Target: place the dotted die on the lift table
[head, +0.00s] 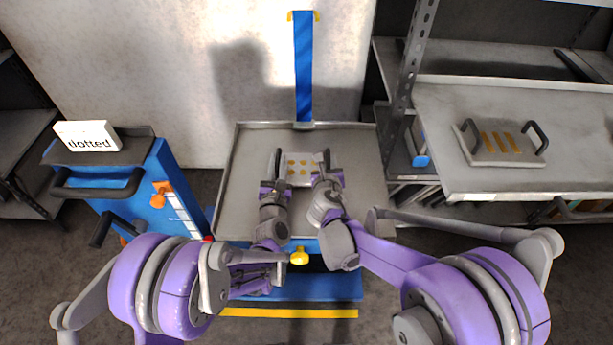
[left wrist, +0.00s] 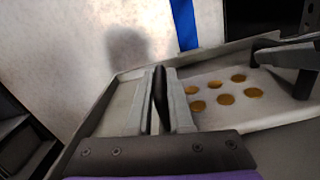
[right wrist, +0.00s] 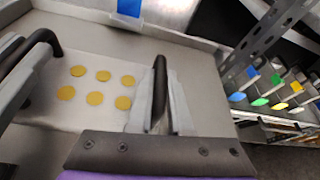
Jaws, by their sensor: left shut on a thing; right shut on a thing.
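The dotted die (head: 299,171) is a pale plate with orange-yellow dots and a dark handle at each side. It is over the grey tray top of the lift table (head: 343,140); I cannot tell if it touches. My left gripper (head: 276,172) is shut on its left handle, and my right gripper (head: 325,169) on its right handle. In the left wrist view the dots (left wrist: 226,99) lie right of the jaws. In the right wrist view the dots (right wrist: 103,76) lie left of the jaws. My grippers hide parts of both handles.
A blue cart (head: 166,205) at the left carries a white sign (head: 88,136) reading "dotted". A striped die (head: 499,143) with two handles lies on the shelf (head: 450,110) at the right. A steel post (head: 407,70) stands beside the lift table. The tray has a raised rim.

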